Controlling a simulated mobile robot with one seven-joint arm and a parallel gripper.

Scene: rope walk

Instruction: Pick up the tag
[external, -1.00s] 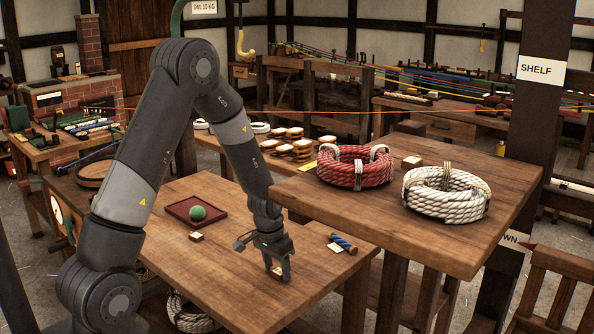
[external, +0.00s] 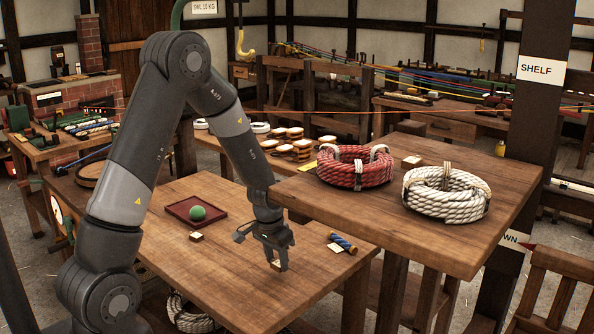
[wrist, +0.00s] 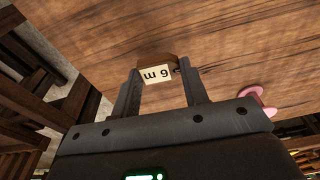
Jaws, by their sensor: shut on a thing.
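My gripper (external: 277,265) is over the front middle of the wooden table, pointing down, with its fingers shut on the tag. In the external view, the fingers mostly hide the tag, and I see only a small pale patch.
A small block (external: 196,236) and a blue rope piece (external: 344,243) lie nearby. A raised shelf board (external: 380,212) holds red (external: 355,177) and white (external: 446,202) rope coils at right.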

